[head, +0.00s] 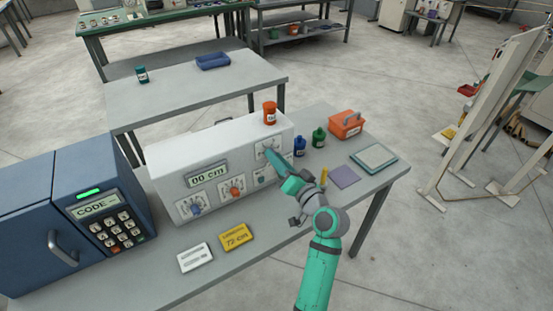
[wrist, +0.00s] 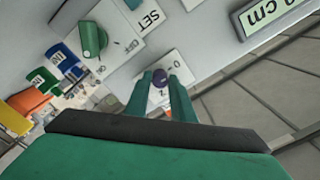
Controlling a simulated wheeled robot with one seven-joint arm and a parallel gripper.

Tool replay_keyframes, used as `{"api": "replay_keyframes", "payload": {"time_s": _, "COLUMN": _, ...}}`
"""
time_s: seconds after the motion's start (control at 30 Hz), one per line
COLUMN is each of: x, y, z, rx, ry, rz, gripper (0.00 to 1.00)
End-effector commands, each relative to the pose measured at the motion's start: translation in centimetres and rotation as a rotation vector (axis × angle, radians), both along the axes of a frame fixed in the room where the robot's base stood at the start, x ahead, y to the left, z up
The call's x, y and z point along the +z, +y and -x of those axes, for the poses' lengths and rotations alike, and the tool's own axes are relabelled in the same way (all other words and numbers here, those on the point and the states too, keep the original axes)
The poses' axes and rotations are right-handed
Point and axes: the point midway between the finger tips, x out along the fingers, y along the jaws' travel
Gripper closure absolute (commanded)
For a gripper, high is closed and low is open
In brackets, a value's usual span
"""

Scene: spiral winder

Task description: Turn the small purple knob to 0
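The small purple knob (wrist: 160,77) sits on a white plate with a 0 and other marks, on the front of the white machine (head: 160,160). In the wrist view, my gripper (wrist: 161,82) points at it with its two green fingers apart, one on each side of the knob. I cannot tell whether the fingertips touch it. The knob's pointer direction is not clear. In the head view, my gripper (head: 277,158) is at the machine's right end and hides the knob. The display (head: 208,174) reads 00 cm.
Blue (head: 195,209) and red (head: 235,191) knobs are farther left. An orange bottle (head: 269,113) stands on the machine. Blue (head: 299,146) and green (head: 319,137) bottles stand to its right.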

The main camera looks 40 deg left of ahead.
Motion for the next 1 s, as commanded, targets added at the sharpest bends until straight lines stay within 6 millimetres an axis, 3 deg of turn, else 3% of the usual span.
{"api": "replay_keyframes", "payload": {"time_s": 0.47, "x": 0.0, "y": -0.8, "z": 0.2, "rx": -0.002, "ry": 0.0, "rz": -0.002, "gripper": 0.62}}
{"api": "replay_keyframes", "payload": {"time_s": 1.0, "x": 0.0, "y": -8.9, "z": 3.7, "rx": -0.002, "ry": 0.001, "rz": -0.001, "gripper": 0.62}}
